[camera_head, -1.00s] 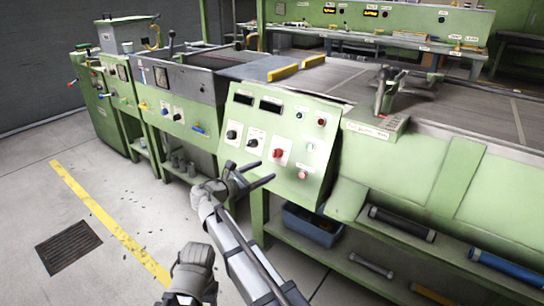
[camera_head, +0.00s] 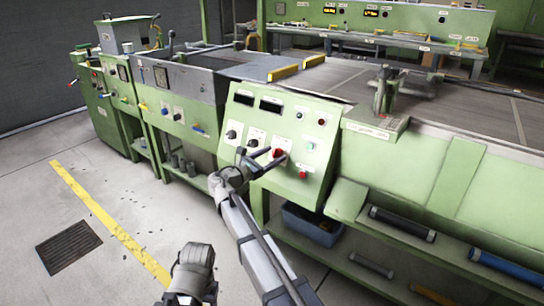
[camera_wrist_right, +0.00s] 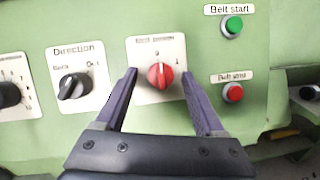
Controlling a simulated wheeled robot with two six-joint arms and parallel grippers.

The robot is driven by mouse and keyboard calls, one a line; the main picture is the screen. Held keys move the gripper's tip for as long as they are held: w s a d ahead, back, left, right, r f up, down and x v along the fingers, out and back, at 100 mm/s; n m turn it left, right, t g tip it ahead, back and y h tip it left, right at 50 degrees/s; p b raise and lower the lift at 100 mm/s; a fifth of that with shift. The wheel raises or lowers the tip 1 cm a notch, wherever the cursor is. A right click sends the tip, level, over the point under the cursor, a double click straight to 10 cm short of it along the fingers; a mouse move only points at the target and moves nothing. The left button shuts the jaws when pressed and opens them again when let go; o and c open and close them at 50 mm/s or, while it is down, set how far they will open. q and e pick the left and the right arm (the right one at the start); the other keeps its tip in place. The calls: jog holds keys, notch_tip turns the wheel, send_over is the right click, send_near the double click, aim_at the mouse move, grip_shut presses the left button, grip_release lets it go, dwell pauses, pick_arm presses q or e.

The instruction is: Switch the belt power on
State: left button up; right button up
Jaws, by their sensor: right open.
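The belt power switch is a red rotary knob (camera_wrist_right: 160,77) on a white plate with 0 and 1 marks; its label is partly blurred. Its grip stands about upright, toward the 0. In the head view the red knob (camera_head: 278,152) sits on the sloped green panel (camera_head: 245,119). My right gripper (camera_head: 272,160) is open in front of it. In the right wrist view the two fingers (camera_wrist_right: 160,92) stand on either side of the knob with gaps between; I cannot tell how deep they reach. My left gripper is not in view.
Right of the knob are the green belt start button (camera_wrist_right: 234,25) and the red belt stop button (camera_wrist_right: 234,92). Left of it is the black direction knob (camera_wrist_right: 73,86), with another black knob (camera_wrist_right: 8,95) beyond. Below the panel is a blue bin (camera_head: 308,226) on a shelf.

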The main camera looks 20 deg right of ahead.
jog(key=shift+c, duration=0.4)
grip_shut()
